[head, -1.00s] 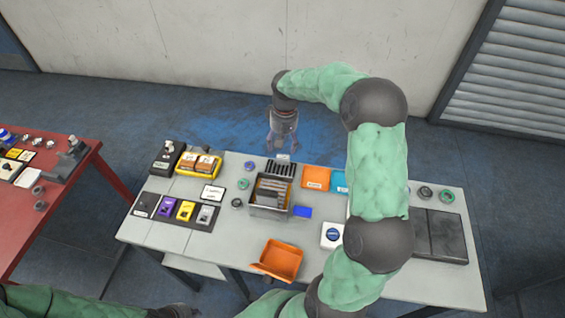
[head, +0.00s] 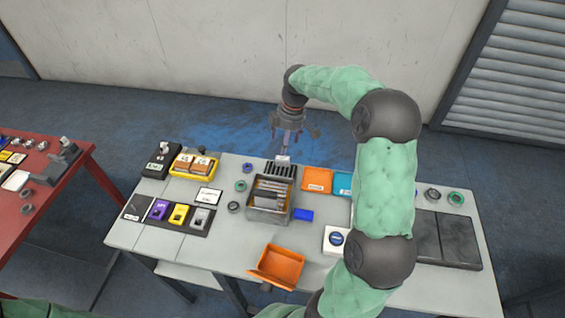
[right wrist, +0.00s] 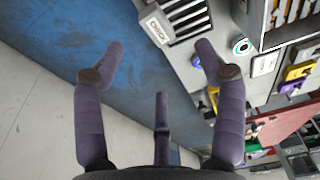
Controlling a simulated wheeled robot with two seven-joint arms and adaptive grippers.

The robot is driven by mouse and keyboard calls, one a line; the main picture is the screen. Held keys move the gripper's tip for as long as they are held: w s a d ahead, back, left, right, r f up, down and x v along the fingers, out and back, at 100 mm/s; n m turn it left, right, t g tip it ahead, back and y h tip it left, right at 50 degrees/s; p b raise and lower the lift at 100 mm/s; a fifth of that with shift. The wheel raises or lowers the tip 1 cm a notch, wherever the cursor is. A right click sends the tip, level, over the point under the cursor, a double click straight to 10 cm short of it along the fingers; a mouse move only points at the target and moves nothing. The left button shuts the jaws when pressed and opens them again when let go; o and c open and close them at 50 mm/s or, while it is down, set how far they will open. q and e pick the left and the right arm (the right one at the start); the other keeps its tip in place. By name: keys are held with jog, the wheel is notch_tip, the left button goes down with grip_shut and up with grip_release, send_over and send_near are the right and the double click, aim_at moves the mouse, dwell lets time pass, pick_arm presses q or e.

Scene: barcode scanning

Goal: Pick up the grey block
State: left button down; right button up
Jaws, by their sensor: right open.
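The grey block (head: 201,218) sits on a dark mat at the left of the table, at the right end of a row after a purple block (head: 159,209) and a yellow block (head: 179,213). My right gripper (head: 291,146) is open and empty. It hangs at the table's back edge, above and behind the slotted black rack, well to the right of and beyond the grey block. In the right wrist view its spread fingers (right wrist: 160,58) have blue floor between them. I cannot make out the grey block surely there. My left gripper is out of view.
A metal bin (head: 270,213) with grey plates stands mid-table, with the slotted rack (head: 281,169) behind it. A yellow tray (head: 181,174) is at the back left. A red table (head: 60,195) stands left.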

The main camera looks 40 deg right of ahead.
aim_at(281, 158)
notch_tip(281, 158, down, 3)
jog(key=shift+w+a+f+b, duration=0.1)
jog(key=shift+w+f+b, duration=0.1)
jog(key=shift+b, duration=0.2)
jog(key=f, duration=0.1)
jog(key=f+b, duration=0.1)
jog(key=f, duration=0.1)
jog(key=f+b, duration=0.1)
jog(key=f, duration=0.1)
jog(key=shift+w+f, duration=0.1)
jog(key=shift+w, duration=0.15)
jog(key=c, duration=1.3)
